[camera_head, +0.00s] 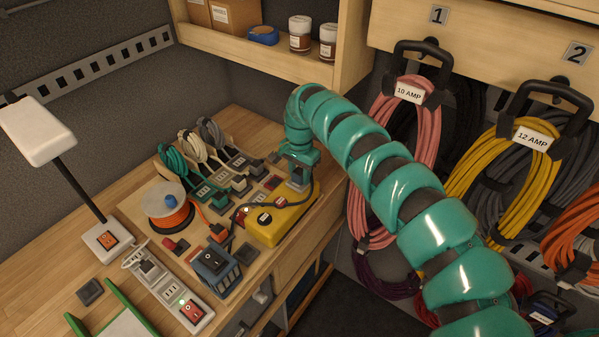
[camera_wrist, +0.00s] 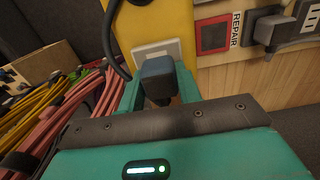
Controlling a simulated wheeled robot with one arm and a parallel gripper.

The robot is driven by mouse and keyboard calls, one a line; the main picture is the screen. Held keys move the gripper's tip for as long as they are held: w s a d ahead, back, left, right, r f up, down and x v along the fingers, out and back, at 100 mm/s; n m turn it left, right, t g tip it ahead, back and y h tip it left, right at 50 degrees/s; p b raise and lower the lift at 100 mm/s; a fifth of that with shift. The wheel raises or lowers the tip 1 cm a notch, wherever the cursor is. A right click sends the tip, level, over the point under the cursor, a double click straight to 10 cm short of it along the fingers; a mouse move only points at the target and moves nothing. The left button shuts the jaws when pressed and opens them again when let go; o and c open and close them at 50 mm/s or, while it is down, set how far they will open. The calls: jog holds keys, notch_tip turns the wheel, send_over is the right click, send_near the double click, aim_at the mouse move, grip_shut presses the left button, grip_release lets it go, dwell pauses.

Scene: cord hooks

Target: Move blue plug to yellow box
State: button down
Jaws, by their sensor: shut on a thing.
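The yellow box (camera_head: 276,234) sits on the workbench in the head view, with a dark cord across its top. My gripper (camera_head: 299,180) is at the box's far right end, pointing down. In the wrist view my gripper (camera_wrist: 158,92) is shut on the dark blue plug (camera_wrist: 157,76). The plug is in front of a pale socket plate (camera_wrist: 160,48) on the yellow box (camera_wrist: 158,18). I cannot tell whether the plug's prongs are in the socket. In the head view the plug is mostly hidden by my gripper.
A blue switch box (camera_head: 214,270), a power strip (camera_head: 168,285), an orange cord reel (camera_head: 168,207) and several corded plugs crowd the bench. A shelf (camera_head: 270,60) hangs behind. Coiled cords (camera_head: 405,105) hang on hooks at the right, near my arm.

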jog(key=shift+f, duration=0.1)
jog(key=c, duration=0.9)
grip_release()
notch_tip(320, 180, up, 17)
jog(key=b, duration=0.6)
jog(key=shift+r, duration=0.2)
